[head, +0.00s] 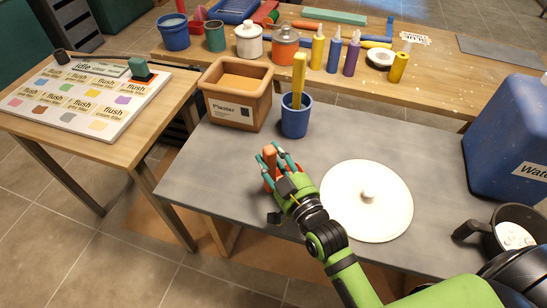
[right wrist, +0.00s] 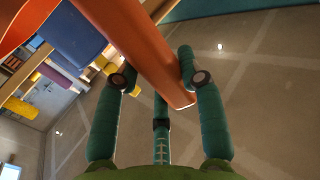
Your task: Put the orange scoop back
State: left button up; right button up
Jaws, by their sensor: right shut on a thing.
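The orange scoop (head: 269,165) is in my right gripper (head: 279,156), above the left part of the grey table (head: 236,168). In the right wrist view its orange handle (right wrist: 138,48) runs between the teal fingers (right wrist: 158,80), which close on it from both sides. The scoop's far end is cut off at the top left of that view. A brown box labelled Plaster (head: 232,112), filled with tan material, stands on the table beyond the gripper. My left gripper is not in view.
A blue cup (head: 296,122) holding a yellow-handled tool stands right of the box. A round white lidded disc (head: 385,215) lies right of the gripper. A blue water container (head: 510,140) and a dark pan (head: 510,232) stand farther right. The table's front left is clear.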

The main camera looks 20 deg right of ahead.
jog(key=shift+f, duration=0.2)
jog(key=o, duration=1.2)
jog(key=shift+r, duration=0.1)
jog(key=shift+s+r, duration=0.1)
jog(key=s, duration=0.4)
jog(key=s+d+b, duration=0.1)
jog(key=s, duration=0.2)
jog(key=s+d+b, duration=0.1)
jog(key=s, duration=0.3)
jog(key=shift+s+d, duration=0.2)
jog(key=shift+s, duration=0.1)
